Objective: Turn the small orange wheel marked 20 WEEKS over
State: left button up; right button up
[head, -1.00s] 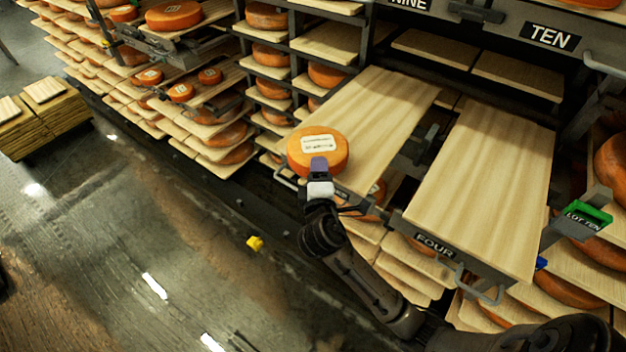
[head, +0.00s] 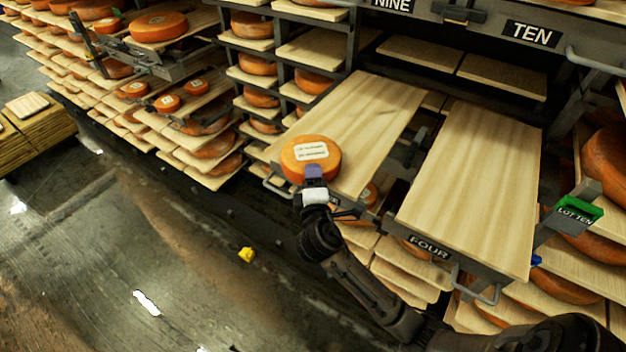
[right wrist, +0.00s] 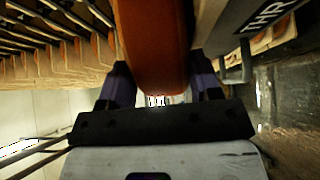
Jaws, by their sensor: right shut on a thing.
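A thick orange cheese wheel (head: 311,151) with a white label on its upward face is at the near left end of the left pulled-out board. Its label text is too blurred to read, so I cannot tell whether it says 20 WEEKS. My right gripper (head: 313,172) is shut on the near side of this wheel. In the right wrist view, the wheel's orange rim (right wrist: 155,50) lies between the two purple fingers of the gripper (right wrist: 158,95). I cannot tell whether the wheel touches the board. My left gripper is not in view.
The left board (head: 362,115) is bare beyond the wheel. The right board (head: 475,185), marked FOUR, is empty. Several small labelled wheels (head: 167,104) sit on a shelf at left. A yellow object (head: 247,254) lies below.

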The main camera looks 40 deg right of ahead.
jog(key=shift+r, duration=0.15)
jog(key=shift+f, duration=0.25)
dwell(0.4)
jog(key=o, duration=1.5)
jog(key=shift+w, duration=0.1)
jog(key=shift+o, duration=0.7)
jog(key=shift+f, duration=0.25)
jog(key=b+v, duration=0.2)
jog(key=v, duration=1.1)
jog(key=shift+s+a+r, duration=0.15)
jog(key=shift+s+a, duration=0.05)
jog(key=shift+s, duration=0.2)
